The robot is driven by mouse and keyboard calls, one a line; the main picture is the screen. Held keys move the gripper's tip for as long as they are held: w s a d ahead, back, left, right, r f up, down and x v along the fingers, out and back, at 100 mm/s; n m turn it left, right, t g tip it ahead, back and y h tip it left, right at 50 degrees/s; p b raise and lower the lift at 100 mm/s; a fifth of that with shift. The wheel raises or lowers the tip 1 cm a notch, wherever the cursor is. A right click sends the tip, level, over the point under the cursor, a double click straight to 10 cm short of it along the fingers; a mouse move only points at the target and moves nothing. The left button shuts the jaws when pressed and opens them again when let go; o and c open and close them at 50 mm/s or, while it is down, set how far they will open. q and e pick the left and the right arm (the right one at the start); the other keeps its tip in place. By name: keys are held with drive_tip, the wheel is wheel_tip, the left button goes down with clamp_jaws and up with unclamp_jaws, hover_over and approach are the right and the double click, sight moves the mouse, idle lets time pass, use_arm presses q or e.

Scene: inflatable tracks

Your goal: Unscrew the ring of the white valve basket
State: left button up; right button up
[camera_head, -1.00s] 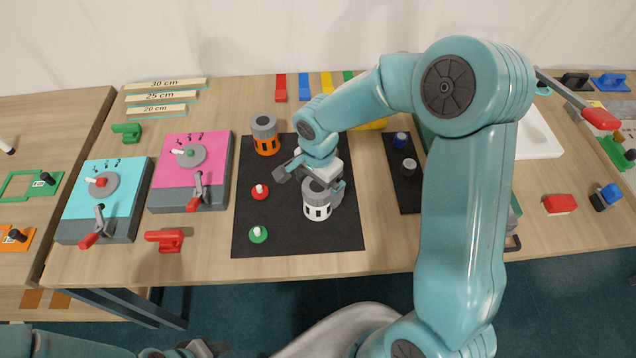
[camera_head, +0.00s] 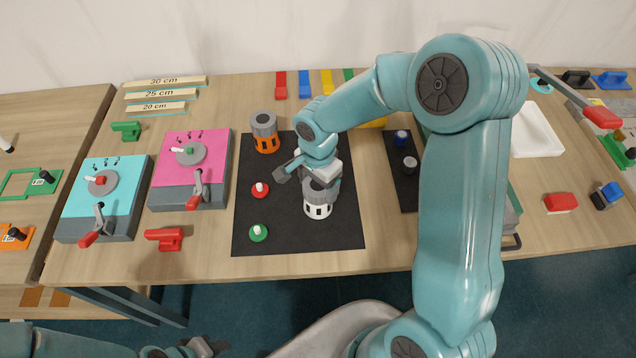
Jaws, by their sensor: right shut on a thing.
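The white valve basket (camera_head: 318,210) stands upright on the black mat (camera_head: 300,241), with dark slots in its white body. Its grey ring (camera_head: 320,194) is on top, partly hidden by my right gripper (camera_head: 311,178). That gripper reaches down from above and is shut on the ring; the contact is partly covered by the wrist. One dark finger shows out to the left of the basket. My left gripper (camera_head: 190,349) is low at the bottom edge, away from the table, and its jaws are too unclear to read.
An orange valve basket (camera_head: 266,143) with a grey top stands at the mat's back left. A red knob piece (camera_head: 260,190) and a green one (camera_head: 258,233) lie left of the white basket. Pink (camera_head: 178,175) and cyan (camera_head: 91,200) lever boxes stand farther left. The mat's front right is clear.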

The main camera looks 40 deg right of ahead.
drive_tip(key=shift+f, duration=0.15)
drive_tip(key=shift+n+b, duration=0.35)
drive_tip(key=shift+n, duration=0.45)
drive_tip(key=shift+s+n, duration=0.1)
drive_tip(key=shift+n, duration=0.6)
drive_tip(key=shift+f+n, duration=0.1)
drive_tip(key=shift+n, duration=1.4)
drive_tip(key=shift+s, duration=0.1)
